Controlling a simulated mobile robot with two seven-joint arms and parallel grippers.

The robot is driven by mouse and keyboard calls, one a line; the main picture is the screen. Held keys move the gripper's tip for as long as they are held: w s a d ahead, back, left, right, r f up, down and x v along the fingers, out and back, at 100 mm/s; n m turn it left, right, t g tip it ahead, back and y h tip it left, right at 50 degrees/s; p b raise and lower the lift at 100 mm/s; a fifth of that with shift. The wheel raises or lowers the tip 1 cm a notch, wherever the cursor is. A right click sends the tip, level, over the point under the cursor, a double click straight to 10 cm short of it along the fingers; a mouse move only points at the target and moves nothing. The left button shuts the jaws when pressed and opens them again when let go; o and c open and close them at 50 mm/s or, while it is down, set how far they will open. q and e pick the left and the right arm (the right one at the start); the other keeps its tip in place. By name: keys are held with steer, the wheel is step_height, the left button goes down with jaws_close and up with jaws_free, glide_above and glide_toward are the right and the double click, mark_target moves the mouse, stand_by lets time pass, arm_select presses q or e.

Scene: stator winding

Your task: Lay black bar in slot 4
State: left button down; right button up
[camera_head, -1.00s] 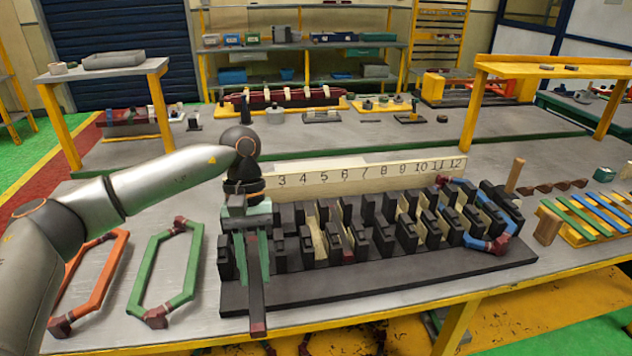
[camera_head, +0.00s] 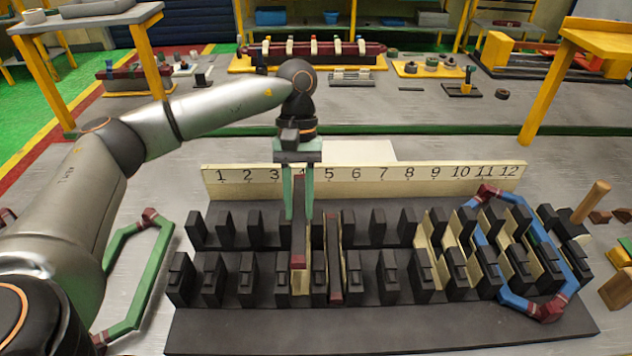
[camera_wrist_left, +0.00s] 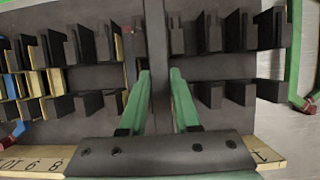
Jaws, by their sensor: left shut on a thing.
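My left gripper (camera_head: 300,212) is shut on a dark bar (camera_head: 299,215) with a red front end. It holds the bar lengthwise over the row at slot 4, and the bar hides the number 4. A pale liner (camera_head: 300,283) shows below the bar's front end, so the bar looks raised above the slot. In the left wrist view the bar (camera_wrist_left: 157,60) runs between the green fingers (camera_wrist_left: 160,100). The stator block (camera_head: 350,328) is black, with two rows of teeth. My right gripper is not in view.
A second dark bar (camera_head: 334,250) with a red end lies just right of the held one, about slot 5. A blue coil (camera_head: 511,300) sits over the right-hand slots. A green coil frame (camera_head: 146,283) lies left of the block. The number strip (camera_head: 400,182) stands behind.

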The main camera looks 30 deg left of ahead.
mark_target(299, 205)
arm_select(q)
steer(key=shift+w, duration=0.15)
steer(key=shift+s+f+b, duration=0.2)
steer(key=shift+f+b, duration=0.25)
steer(key=shift+f, duration=0.25)
steer(key=shift+f+b, duration=0.65)
steer(key=shift+f, duration=0.75)
steer(key=shift+f+b, duration=0.3)
steer(key=shift+f+b, duration=2.35)
steer(key=shift+f, duration=0.3)
steer(key=shift+f+b, duration=0.35)
steer(key=shift+f, duration=0.15)
steer(key=shift+f, duration=0.15)
steer(key=shift+f+b, duration=0.15)
steer(key=shift+b, duration=0.25)
